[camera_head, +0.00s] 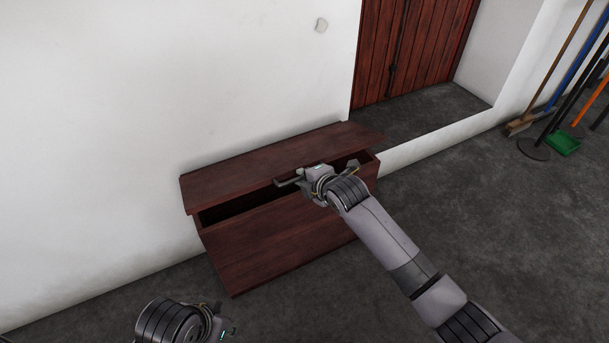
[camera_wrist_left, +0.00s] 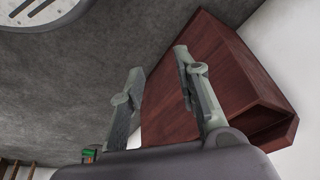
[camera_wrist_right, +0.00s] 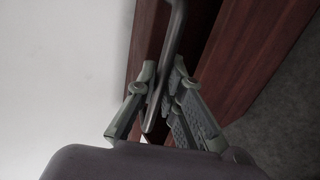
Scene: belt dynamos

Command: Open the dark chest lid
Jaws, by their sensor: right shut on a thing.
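The dark red-brown wooden chest (camera_head: 285,240) stands against the white wall. Its lid (camera_head: 255,163) is raised partway, and a dark gap shows between the lid's front edge and the box. My right gripper (camera_head: 290,181) is at the front edge of the lid. In the right wrist view my right gripper (camera_wrist_right: 164,68) is shut on a dark bar-like handle (camera_wrist_right: 174,35). My left gripper (camera_wrist_left: 158,62) is open and empty, with the chest (camera_wrist_left: 225,75) beyond its fingers. In the head view only my left wrist shows, low at the left.
The white wall (camera_head: 110,110) is close behind the chest. A red plank door (camera_head: 415,50) is at the back right. Brooms (camera_head: 545,75) and a green dustpan (camera_head: 564,143) stand at the far right. Grey floor (camera_head: 530,230) lies clear on the right.

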